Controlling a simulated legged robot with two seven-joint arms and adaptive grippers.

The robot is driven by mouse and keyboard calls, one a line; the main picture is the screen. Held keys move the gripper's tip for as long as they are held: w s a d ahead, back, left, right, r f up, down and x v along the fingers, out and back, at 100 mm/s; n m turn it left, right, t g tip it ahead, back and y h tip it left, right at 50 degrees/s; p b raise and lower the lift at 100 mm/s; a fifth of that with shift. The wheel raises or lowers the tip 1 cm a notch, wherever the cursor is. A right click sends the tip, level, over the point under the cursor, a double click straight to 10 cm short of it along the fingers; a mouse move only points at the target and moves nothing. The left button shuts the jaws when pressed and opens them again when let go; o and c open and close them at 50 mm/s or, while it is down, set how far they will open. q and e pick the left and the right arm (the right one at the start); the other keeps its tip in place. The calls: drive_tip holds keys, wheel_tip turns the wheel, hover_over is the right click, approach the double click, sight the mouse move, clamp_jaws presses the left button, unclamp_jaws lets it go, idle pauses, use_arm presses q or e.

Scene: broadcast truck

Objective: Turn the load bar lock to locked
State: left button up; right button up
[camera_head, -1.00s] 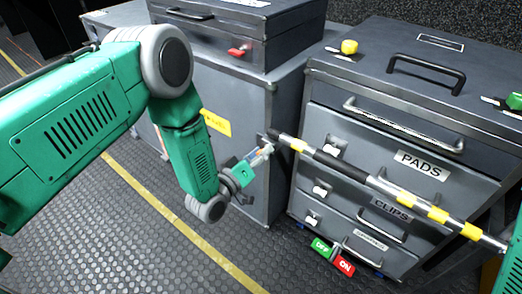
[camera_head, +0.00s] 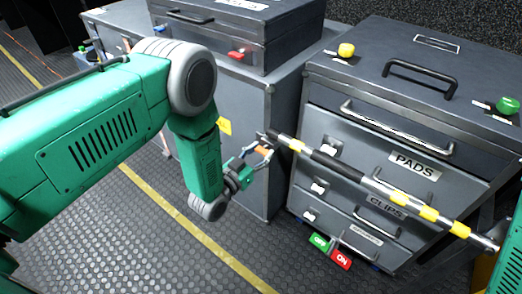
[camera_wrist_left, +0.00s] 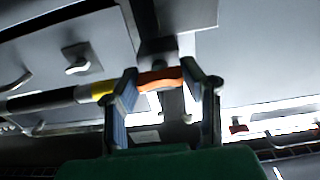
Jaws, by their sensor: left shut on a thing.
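The load bar (camera_head: 345,168), banded black, yellow and silver, runs slantwise in front of the drawer cabinet. Its left end is near the cabinet corner. The load bar lock, an orange handle (camera_head: 264,150), is at that left end, partly covered by my fingers. In the left wrist view the orange handle (camera_wrist_left: 160,77) lies crosswise between the two fingertips. My left gripper (camera_head: 252,162) is shut on it, with a finger on each side. Whether the lock is at its locked position cannot be told. My right gripper is not clearly seen; only a green part shows at the right edge.
The grey drawer cabinet (camera_head: 328,215) stands close behind the bar, with a yellow knob (camera_head: 346,50) and green button (camera_head: 508,105) on top. Green and red tags (camera_head: 341,259) hang below. A dark case (camera_head: 240,40) sits at the back.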

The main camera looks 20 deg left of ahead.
use_arm(q)
drive_tip(key=shift+s+f, duration=0.2)
drive_tip(key=shift+f, duration=0.1)
drive_tip(key=o, duration=1.2)
drive_tip(key=shift+c, duration=0.2)
drive_tip(key=shift+w+r, duration=0.1)
drive_tip(key=shift+w, duration=0.05)
drive_tip(key=v, duration=1.2)
